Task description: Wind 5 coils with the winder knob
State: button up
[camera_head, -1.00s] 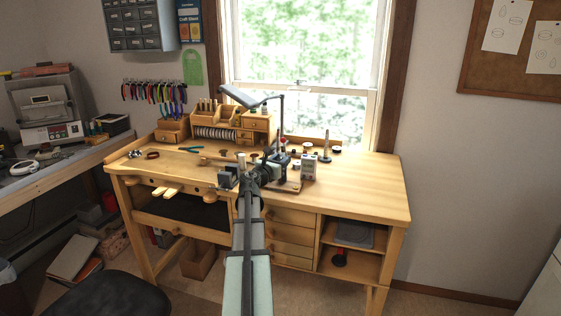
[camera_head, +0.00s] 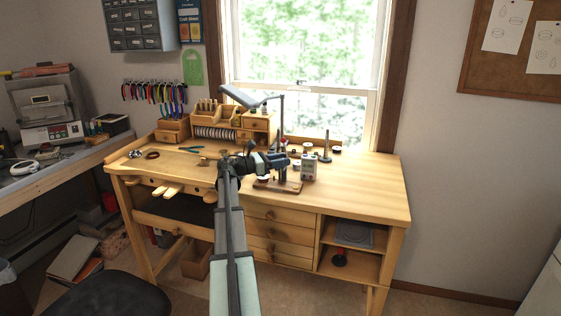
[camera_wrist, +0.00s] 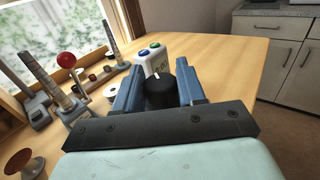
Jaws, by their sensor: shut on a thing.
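A black winder knob (camera_wrist: 160,92) with a white mark on top sits between the two blue jaws of my gripper (camera_wrist: 157,80) in the wrist view. The jaws are shut on the knob from both sides. In the head view my gripper (camera_head: 278,160) is over the winder's wooden base (camera_head: 277,186) on the bench and points to the right. The knob and much of the winder are hidden there by my gripper. I cannot make out the coils.
The wooden bench (camera_head: 365,190) is clear on its right side. A lamp (camera_head: 240,97) and wooden organizers (camera_head: 170,131) stand at the back. An upright rod (camera_head: 327,146) stands behind the box. In the wrist view a red ball (camera_wrist: 66,60) sits among posts at the left.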

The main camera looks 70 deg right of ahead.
jog(key=m+g+y, duration=0.1)
jog(key=y, duration=0.1)
jog(key=m+g+y, duration=0.1)
jog(key=y, duration=0.1)
jog(key=m+g+y, duration=0.1)
jog(key=m, duration=0.1)
jog(key=shift+w+d+y, duration=0.1)
jog(key=shift+d+y, duration=0.15)
jog(key=shift+y, duration=0.15)
jog(key=shift+a+m+g+y, duration=0.15)
jog(key=shift+m+g+y, duration=0.15)
jog(key=shift+m+y, duration=0.75)
jog(key=shift+y, duration=0.45)
jog(key=o, duration=1)
jog(key=shift+c, duration=0.2)
jog(key=shift+w+a, duration=0.2)
jog(key=shift+w, duration=1)
jog(key=shift+w+a, duration=0.15)
jog(key=shift+w, duration=1.05)
jog(key=shift+w+a, duration=0.2)
jog(key=shift+w, duration=1)
